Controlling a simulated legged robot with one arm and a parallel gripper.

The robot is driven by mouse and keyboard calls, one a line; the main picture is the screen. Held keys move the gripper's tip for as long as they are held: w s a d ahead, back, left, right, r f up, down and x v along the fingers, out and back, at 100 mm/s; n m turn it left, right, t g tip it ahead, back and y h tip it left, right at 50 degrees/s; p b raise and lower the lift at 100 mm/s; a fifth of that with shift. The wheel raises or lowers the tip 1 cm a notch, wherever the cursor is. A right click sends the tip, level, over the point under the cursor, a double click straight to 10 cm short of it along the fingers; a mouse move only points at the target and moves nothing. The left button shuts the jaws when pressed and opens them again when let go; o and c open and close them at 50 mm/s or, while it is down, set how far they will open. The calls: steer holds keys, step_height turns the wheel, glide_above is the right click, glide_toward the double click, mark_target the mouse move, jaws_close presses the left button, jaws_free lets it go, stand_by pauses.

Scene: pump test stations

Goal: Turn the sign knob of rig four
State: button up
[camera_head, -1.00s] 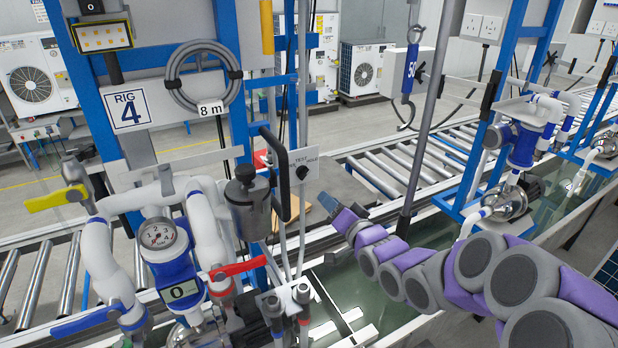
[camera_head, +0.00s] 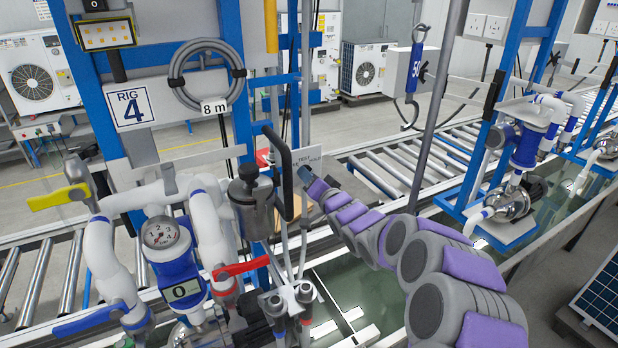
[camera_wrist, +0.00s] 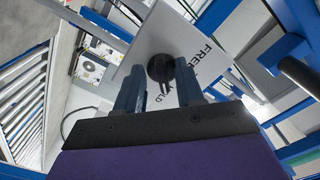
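The rig four sign (camera_head: 313,154) is a small pale plate beside the dark handle of the rig. In the wrist view the sign (camera_wrist: 188,35) shows tilted, with "FREE" and part of "HOLD" readable. Its round black knob (camera_wrist: 160,68) has a short pointer directed toward the lettering at the lower side. My gripper (camera_wrist: 159,74) is open, with one blue-grey finger on each side of the knob in the picture. Whether the fingertips touch the knob or stop short cannot be told. In the head view my gripper (camera_head: 306,176) covers the knob.
A dark curved handle (camera_head: 284,170) and a metal canister (camera_head: 250,200) stand just left of my gripper. A roller conveyor (camera_head: 380,170) runs behind.

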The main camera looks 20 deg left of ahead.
steer(key=shift+w+a, duration=0.1)
steer(key=shift+a, duration=0.05)
steer(key=shift+c, duration=0.4)
jaws_close()
